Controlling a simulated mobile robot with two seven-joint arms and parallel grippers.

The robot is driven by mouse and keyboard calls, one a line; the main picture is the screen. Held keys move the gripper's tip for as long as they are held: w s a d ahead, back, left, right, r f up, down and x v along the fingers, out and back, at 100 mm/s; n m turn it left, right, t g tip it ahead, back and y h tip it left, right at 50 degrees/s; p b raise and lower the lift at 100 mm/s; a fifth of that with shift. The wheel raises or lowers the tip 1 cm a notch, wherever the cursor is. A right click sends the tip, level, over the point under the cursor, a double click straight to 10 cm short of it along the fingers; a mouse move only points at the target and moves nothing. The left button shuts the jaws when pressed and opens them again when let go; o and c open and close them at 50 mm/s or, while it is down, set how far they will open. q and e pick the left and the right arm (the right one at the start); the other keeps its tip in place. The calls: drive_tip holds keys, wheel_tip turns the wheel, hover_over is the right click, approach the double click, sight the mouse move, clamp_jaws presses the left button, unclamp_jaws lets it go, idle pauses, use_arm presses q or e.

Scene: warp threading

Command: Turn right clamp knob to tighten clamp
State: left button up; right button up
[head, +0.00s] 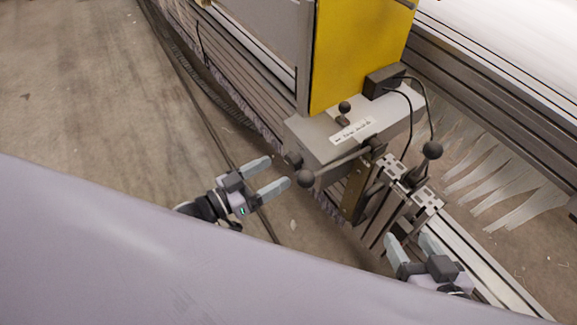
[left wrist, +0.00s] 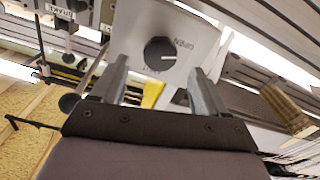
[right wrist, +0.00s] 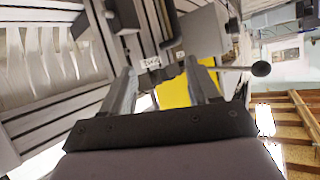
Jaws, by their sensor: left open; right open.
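A round black knob (left wrist: 160,54) with a white line and the word OPEN beside it shows in the left wrist view. It sits on a pale grey face. In the head view a dark knob (head: 294,158) is at the left end of the grey clamp housing (head: 310,136). My left gripper (head: 279,172) is open and empty, its fingertips pointing toward that end. In the left wrist view (left wrist: 158,66) its fingers lie either side of the knob, apart from it. My right gripper (head: 408,238) is open and empty, below the slotted metal blocks (head: 427,201). I cannot read the clamp's tightness.
A lever with a black ball end (head: 305,178) crosses the housing's front, close to my left fingertips. Another black ball (head: 432,149) stands at right. A yellow panel (head: 360,55) rises behind. White threads (head: 510,165) hang at right.

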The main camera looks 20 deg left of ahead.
sight(289, 164)
use_arm(q)
drive_tip(key=shift+b+x, duration=0.55)
drive_tip(key=shift+x, duration=1.85)
use_arm(e)
drive_tip(key=shift+w+a+f+y, duration=0.2)
drive_tip(key=shift+a+y, duration=0.1)
drive_tip(key=shift+a, duration=0.25)
use_arm(q)
drive_tip(key=c, duration=1.1)
drive_tip(key=shift+o, duration=0.2)
